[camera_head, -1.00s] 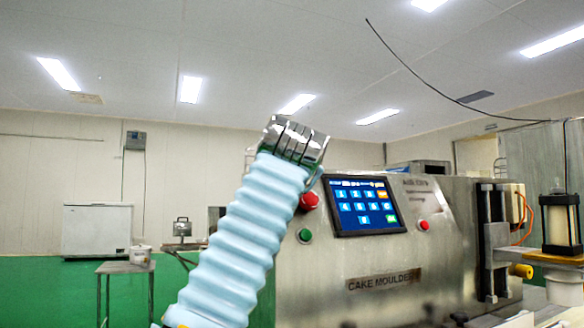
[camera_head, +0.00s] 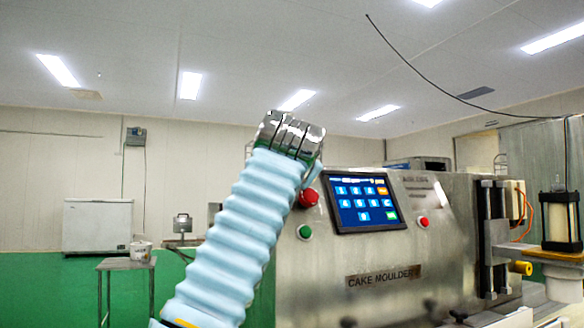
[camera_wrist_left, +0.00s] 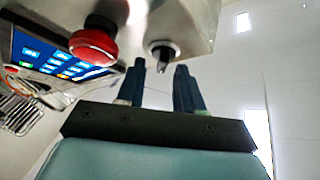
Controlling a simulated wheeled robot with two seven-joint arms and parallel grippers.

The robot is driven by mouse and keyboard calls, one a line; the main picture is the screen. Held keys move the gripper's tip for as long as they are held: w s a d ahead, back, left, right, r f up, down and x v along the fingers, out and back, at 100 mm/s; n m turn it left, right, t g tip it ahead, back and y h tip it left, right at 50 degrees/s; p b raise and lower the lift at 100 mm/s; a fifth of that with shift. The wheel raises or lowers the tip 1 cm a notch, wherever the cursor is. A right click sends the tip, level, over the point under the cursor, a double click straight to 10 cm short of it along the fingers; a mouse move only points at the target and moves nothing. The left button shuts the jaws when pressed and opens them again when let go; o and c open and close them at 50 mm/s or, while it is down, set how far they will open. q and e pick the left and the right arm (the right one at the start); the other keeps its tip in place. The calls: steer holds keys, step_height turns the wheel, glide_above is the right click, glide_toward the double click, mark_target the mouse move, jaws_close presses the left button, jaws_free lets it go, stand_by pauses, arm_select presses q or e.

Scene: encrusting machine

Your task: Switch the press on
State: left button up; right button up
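The press is a steel machine labelled CAKE MOULDER (camera_head: 385,258) on the right of the head view. A dark-tipped metal switch knob (camera_wrist_left: 163,49) stands on its panel in the left wrist view; in the head view my arm hides it. My left gripper (camera_wrist_left: 160,66) has its two dark fingers apart, with the knob close before the gap between their tips. I cannot tell whether they touch it. My right gripper is not in view.
A red mushroom button (camera_wrist_left: 93,42) sits beside the knob, close to my left finger. The lit touchscreen (camera_head: 361,203), a green button (camera_head: 304,232) and a smaller red button (camera_head: 423,222) are on the front panel. A small table (camera_head: 127,264) stands at left.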

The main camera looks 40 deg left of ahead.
arm_select(q)
steer(key=b+v, duration=0.4)
steer(key=v, duration=0.9)
steer(key=shift+s+d, duration=0.25)
steer(key=shift+d, duration=0.05)
